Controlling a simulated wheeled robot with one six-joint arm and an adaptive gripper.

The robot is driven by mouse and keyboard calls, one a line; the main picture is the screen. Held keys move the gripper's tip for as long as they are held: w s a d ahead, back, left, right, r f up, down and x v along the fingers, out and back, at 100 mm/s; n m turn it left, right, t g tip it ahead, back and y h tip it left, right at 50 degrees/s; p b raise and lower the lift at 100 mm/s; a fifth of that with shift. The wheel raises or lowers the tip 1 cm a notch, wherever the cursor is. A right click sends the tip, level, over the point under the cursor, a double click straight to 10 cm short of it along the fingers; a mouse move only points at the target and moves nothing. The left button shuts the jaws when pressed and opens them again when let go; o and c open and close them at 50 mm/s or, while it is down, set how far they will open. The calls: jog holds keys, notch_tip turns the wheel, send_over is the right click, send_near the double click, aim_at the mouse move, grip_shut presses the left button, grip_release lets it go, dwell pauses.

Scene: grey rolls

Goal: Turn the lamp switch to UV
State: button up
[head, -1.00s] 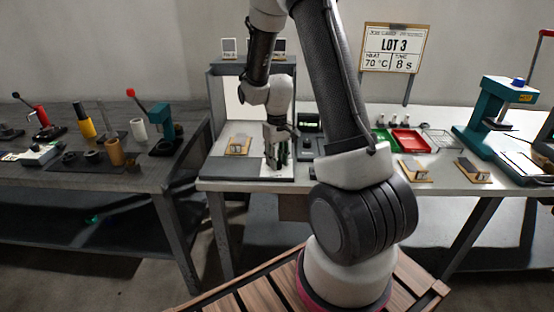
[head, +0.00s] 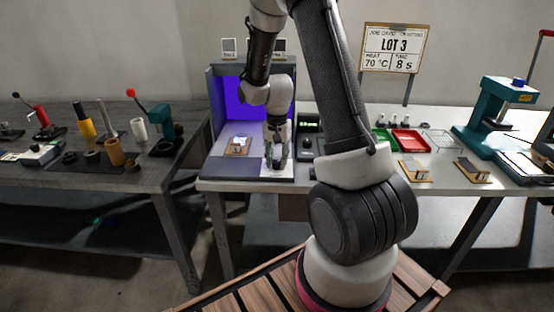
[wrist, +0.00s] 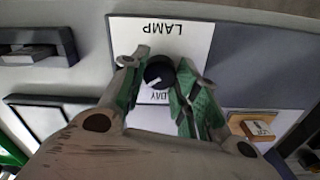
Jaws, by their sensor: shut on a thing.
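The lamp switch is a round black knob (wrist: 159,73) with a white pointer mark, on a white plate (wrist: 185,38) lettered LAMP; the wrist view shows the lettering upside down. "DAY" reads below the knob, partly covered, and no UV label is visible. My gripper (wrist: 160,78) has its green-padded fingers on either side of the knob, shut on it. In the head view my gripper (head: 276,163) is low at the front of the light booth (head: 224,70), whose back panel glows violet (head: 233,100). The knob is hidden there.
A wooden block with a pale piece (head: 238,146) sits in the booth, left of my gripper. Black devices (head: 308,122) stand right of it. Red (head: 407,141) and green trays lie farther right, below the LOT 3 sign (head: 395,46).

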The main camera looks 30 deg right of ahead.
aim_at(277, 161)
jog(key=shift+m, duration=0.6)
jog(key=o, duration=1)
jog(key=shift+o, duration=0.2)
notch_tip(277, 161, up, 12)
dwell(0.3)
